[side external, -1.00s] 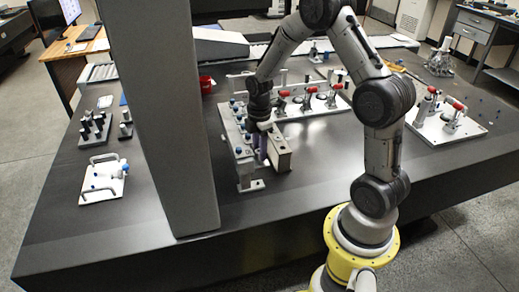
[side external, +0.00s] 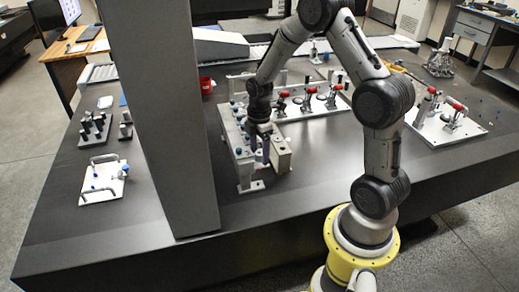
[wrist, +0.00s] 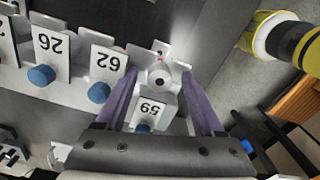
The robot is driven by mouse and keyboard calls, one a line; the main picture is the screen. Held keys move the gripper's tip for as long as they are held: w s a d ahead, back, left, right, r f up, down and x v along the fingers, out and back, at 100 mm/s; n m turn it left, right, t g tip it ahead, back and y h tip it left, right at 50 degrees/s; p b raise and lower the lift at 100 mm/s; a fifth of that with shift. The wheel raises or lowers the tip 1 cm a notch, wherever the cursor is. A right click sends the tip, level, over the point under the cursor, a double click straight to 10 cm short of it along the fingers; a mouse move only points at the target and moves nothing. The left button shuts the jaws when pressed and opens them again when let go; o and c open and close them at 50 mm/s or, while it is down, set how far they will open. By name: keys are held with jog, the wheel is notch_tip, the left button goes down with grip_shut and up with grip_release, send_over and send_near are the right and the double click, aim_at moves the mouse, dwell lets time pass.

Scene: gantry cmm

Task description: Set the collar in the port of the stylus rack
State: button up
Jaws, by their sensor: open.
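The stylus rack (side external: 250,184) is a grey frame with blue knobs and stands left of centre on the dark table. In the wrist view its numbered white plates, 26 (wrist: 51,45) and 62 (wrist: 104,62), carry blue knobs. A pale round part with a dark central hole, apparently the collar (wrist: 158,77), lies between my fingers. A plate marked 59 (wrist: 151,109) is just below it, partly covered by my gripper. My gripper (wrist: 160,92) has purple fingers spread apart, one on each side of the round part. I cannot tell whether this part is seated in a port.
A white plate with red-handled clamps (side external: 310,112) stands behind the rack, and another clamp plate (side external: 447,133) is at right. A thick grey column (side external: 165,120) rises left of the rack. A white tray with handles (side external: 104,184) lies at far left. The table front is clear.

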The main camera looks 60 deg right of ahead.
aim_at(259, 153)
notch_tip(259, 153, up, 14)
dwell(0.5)
jog(key=shift+f, duration=0.1)
jog(key=s+a+r+t, duration=0.3)
jog(key=s+a+r, duration=0.2)
jog(key=a+r, duration=0.55)
jog(key=s+a+f+m+t, duration=0.1)
jog(key=s+a+m, duration=0.1)
jog(key=s+m, duration=0.4)
jog(key=s+a+f+m+t, duration=0.1)
jog(key=s+a+m, duration=0.1)
jog(key=s+m, duration=0.4)
jog(key=shift+s+a+t, duration=0.3)
jog(key=shift+s+a, duration=0.05)
jog(key=shift+s, duration=0.45)
